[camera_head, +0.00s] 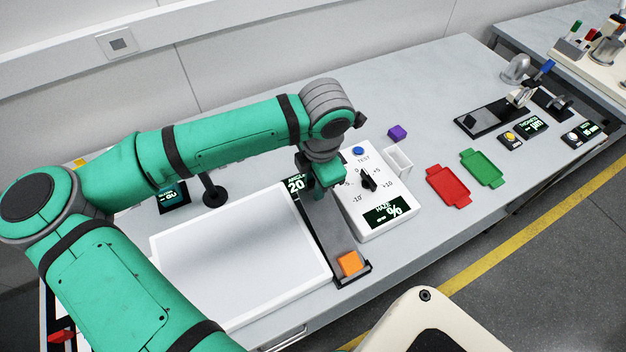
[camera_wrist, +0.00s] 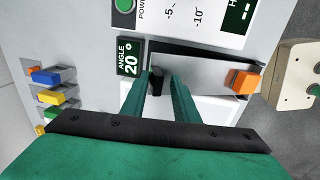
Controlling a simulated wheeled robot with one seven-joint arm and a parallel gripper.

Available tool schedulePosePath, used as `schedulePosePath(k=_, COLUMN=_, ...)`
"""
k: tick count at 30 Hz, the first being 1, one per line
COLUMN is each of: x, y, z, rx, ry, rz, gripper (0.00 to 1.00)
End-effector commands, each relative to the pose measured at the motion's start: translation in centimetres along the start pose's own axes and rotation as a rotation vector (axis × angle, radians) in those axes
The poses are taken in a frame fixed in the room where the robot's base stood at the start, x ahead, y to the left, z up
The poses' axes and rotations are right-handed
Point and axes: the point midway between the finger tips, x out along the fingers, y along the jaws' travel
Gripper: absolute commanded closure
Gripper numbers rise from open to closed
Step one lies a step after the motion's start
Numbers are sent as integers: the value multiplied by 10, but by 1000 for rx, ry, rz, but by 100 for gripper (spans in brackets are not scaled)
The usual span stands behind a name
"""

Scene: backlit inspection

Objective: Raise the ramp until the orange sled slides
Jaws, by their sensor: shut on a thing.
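The ramp (camera_head: 334,238) is a long grey plank with dark edges between the white panel and the white meter box. It also shows in the wrist view (camera_wrist: 205,68). The orange sled (camera_head: 349,263) is at its near end, beside the black end stop; it shows at the right in the wrist view (camera_wrist: 242,82). My gripper (camera_head: 317,192) is at the ramp's far end. In the wrist view its fingers (camera_wrist: 158,82) are closed around a small black part there, seemingly the ramp's handle. The angle display (camera_wrist: 130,58) reads 20°. My fingers partly hide the grip.
A white panel (camera_head: 235,255) lies left of the ramp. The haze meter box (camera_head: 385,215), with a dial, stands close on the right. The table's front edge is near the sled.

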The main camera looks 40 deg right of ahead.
Motion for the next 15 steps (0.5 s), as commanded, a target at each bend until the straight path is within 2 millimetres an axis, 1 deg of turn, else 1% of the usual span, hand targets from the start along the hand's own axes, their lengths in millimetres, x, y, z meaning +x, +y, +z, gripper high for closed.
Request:
schedulePosePath(k=1, x=1, y=-3, z=0, rx=4, ry=-1, rz=-7, gripper=81)
schedulePosePath(k=10, x=-2, y=-2, z=0, rx=2, ry=-1, rz=-5, gripper=81)
schedulePosePath(k=13, x=-12, y=-1, z=0, rx=2, ry=-1, rz=-4, gripper=81)
schedulePosePath(k=15, x=-23, y=0, z=0, rx=1, ry=-1, rz=-2, gripper=81)
